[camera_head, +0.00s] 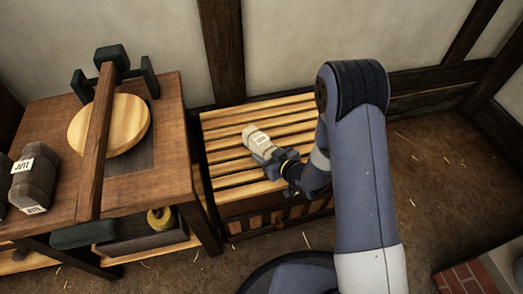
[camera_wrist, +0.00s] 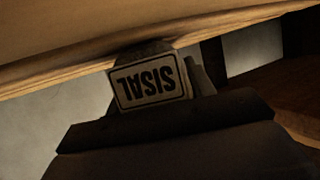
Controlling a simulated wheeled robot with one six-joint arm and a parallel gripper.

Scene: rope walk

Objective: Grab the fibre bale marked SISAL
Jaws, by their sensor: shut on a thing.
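The pale fibre bale (camera_head: 257,139) is at the slatted wooden bench (camera_head: 232,115) in the head view. My gripper (camera_head: 272,157) is shut on its near end. In the wrist view the bale's label (camera_wrist: 150,83) reads SISAL, upside down in the picture. Most of the bale is dark or hidden there. I cannot tell whether the bale rests on the slats or is just above them.
A wooden table (camera_head: 165,125) stands at the left, with a round wooden disc (camera_head: 125,124), a long beam (camera_head: 97,140) and dark labelled bales (camera_head: 36,180). A brick-edged block (camera_head: 468,280) is at lower right. The floor at right is clear.

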